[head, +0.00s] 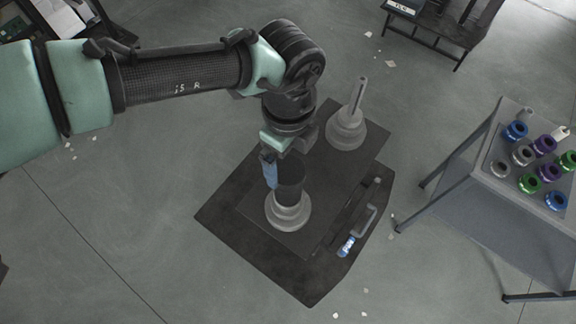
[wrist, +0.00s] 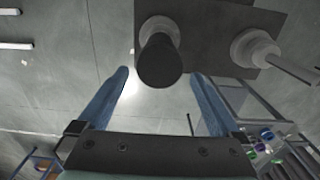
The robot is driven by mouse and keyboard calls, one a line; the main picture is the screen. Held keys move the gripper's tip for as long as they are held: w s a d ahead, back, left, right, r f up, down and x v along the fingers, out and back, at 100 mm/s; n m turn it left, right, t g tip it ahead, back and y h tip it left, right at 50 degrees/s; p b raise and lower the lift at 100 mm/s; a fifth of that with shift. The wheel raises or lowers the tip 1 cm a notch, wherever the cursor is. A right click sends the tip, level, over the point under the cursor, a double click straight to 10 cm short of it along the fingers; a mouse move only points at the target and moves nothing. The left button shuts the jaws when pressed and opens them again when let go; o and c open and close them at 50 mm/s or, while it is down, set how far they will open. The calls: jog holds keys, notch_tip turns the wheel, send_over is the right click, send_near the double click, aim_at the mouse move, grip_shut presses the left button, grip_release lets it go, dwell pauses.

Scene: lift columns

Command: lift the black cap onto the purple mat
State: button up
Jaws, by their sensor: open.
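A dark cylinder (head: 291,181), the only thing here that looks like the black cap, stands upright on a light grey stepped round base (head: 288,212). It also shows in the wrist view (wrist: 160,62), with its dark end facing the camera. My gripper (head: 279,174) is open beside and above the cylinder. In the wrist view, the blue fingers of my gripper (wrist: 161,78) stand apart, one to each side of the cylinder, with visible gaps. I see no clearly purple mat; a dark mat (head: 306,283) lies on the floor under a dark grey plate (head: 250,207).
A second grey base with a thin upright rod (head: 348,122) stands behind on the plate. A blue-ended handle (head: 348,244) lies at the plate's right edge. A grey table (head: 489,222) at right carries several coloured rings. A dark bench (head: 432,27) stands at the back.

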aim_at(288, 169)
jog(key=shift+f+p, duration=0.55)
jog(key=shift+f, duration=1.4)
jog(key=c, duration=1.3)
jog(key=shift+r, duration=0.1)
notch_tip(288, 169, up, 10)
jog(key=shift+r+b, duration=0.1)
jog(key=shift+b, duration=0.9)
